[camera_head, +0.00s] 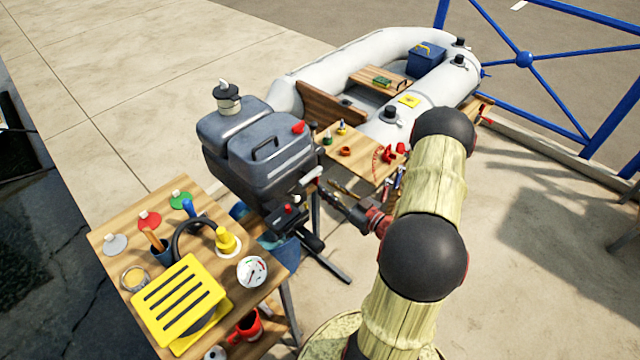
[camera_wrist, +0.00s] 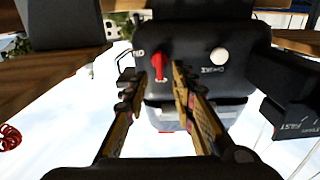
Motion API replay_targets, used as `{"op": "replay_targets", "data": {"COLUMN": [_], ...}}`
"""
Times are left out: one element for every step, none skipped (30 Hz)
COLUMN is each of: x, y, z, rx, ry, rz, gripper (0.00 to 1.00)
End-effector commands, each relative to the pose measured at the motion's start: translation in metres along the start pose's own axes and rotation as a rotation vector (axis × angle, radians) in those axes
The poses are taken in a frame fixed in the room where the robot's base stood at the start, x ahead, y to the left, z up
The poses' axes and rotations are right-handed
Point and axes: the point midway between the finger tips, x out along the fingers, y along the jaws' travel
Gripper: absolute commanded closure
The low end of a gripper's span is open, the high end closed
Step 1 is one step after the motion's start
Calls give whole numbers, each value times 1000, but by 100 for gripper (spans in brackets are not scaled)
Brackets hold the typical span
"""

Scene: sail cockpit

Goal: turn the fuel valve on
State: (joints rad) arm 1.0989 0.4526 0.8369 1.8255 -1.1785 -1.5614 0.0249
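The fuel valve shows in the wrist view as a red lever (camera_wrist: 158,66) on the dark front panel of the outboard motor. Its lever runs up and down in the picture, with small white lettering beside it. My gripper (camera_wrist: 155,78) is open, with a finger on each side of the lever in the picture. A clear gap shows between the fingers, and I cannot tell whether either touches the lever. In the head view my gripper (camera_head: 335,198) reaches in from the right towards the grey motor (camera_head: 258,140). I cannot surely pick out the valve there.
A round white knob (camera_wrist: 218,56) marked choke sits right of the lever. A black block marked fast (camera_wrist: 285,85) juts in farther right. A wooden table (camera_head: 110,235) with a yellow slotted box (camera_head: 180,298) stands left, and a grey inflatable boat (camera_head: 350,55) lies behind.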

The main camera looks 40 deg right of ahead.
Motion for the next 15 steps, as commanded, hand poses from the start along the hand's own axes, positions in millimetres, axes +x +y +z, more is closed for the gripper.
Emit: {"op": "replay_targets", "data": {"x": [10, 14, 20, 24, 27, 32, 35, 37, 40, 41, 42, 44, 44, 44, 44], "y": [-1, -1, -1, -1, -1, -1, -1, -1, 0, 0, 0, 0, 0, 0, 0], "z": [2, 2, 1, 1, 2, 1, 1, 1, 1, 1, 0, 0, 0, 0, 0], "rx": [-2, -2, -1, -1, -1, -1, -1, -1, -1, 0, 0, 0, 0, 0, 0], "ry": [1, 1, 1, 1, 1, 1, 0, 0, 0, 0, 0, 0, 0, 0, 0], "rz": [-5, -4, -4, -4, -2, -2, -2, -2, 0, 0, 0, 0, 0, 0, 1], "gripper": [74, 74, 74, 74, 74, 74, 74, 74, 74, 74, 74, 74, 74, 74, 74]}}
